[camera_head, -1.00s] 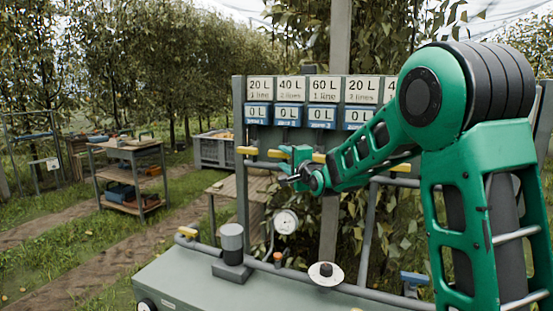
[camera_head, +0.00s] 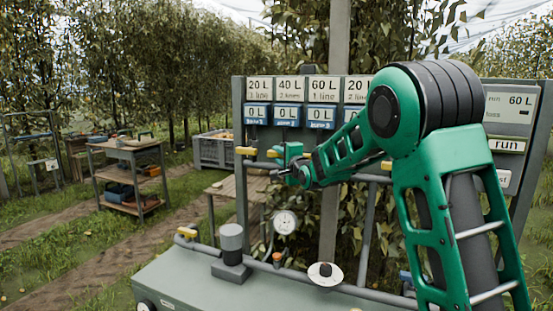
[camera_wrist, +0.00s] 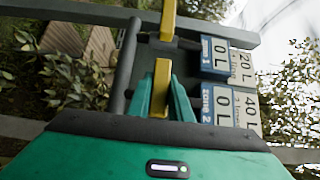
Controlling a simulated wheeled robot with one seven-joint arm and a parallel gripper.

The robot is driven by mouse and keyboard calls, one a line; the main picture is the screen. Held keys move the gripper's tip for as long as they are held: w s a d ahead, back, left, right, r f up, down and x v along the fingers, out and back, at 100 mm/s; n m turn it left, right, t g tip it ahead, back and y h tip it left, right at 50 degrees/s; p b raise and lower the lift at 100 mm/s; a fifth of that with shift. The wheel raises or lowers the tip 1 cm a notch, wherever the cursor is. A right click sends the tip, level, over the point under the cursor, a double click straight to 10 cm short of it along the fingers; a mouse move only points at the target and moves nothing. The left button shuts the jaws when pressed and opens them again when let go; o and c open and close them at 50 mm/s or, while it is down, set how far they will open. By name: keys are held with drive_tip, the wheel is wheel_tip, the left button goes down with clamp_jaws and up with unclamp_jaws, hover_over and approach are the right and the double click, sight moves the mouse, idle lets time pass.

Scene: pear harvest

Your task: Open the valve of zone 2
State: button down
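The zone 2 valve has a yellow handle (camera_wrist: 161,88), set crosswise below the blue "zone 2" display (camera_head: 288,115), which reads 0 L. In the head view only a bit of the handle (camera_head: 274,153) shows beside my gripper (camera_head: 291,163). In the wrist view my gripper's green fingers (camera_wrist: 165,98) stand on both sides of this handle. The fingers look apart, with a slim gap at the handle; contact is hard to judge. The zone 2 card (camera_head: 290,88) above reads 40 L, 2 lines.
The zone 1 yellow handle (camera_head: 246,150) is close on the left; it also shows in the wrist view (camera_wrist: 168,18). A grey pipe (camera_wrist: 125,68) runs near the handles. Below are a gauge (camera_head: 285,222) and a green-grey bench (camera_head: 210,280). A run panel (camera_head: 508,145) is at right.

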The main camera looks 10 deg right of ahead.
drive_tip(key=shift+f, duration=0.1)
drive_tip(key=shift+n+g, duration=0.3)
drive_tip(key=n+g+h, duration=0.1)
drive_tip(key=n+g, duration=0.1)
drive_tip(key=shift+g, duration=0.3)
drive_tip(key=n+g+h, duration=0.2)
drive_tip(key=shift+a+n+g, duration=0.1)
drive_tip(key=shift+n+g, duration=0.2)
drive_tip(key=n+g+h, duration=0.2)
drive_tip(key=g+h, duration=0.1)
drive_tip(key=shift+n, duration=0.4)
drive_tip(key=shift+n+g+h, duration=0.5)
drive_tip(key=shift+g+h, duration=0.3)
drive_tip(key=shift+h, duration=0.1)
drive_tip(key=shift+r, duration=0.2)
drive_tip(key=c, duration=1.6)
unclamp_jaws()
drive_tip(key=shift+f, duration=0.1)
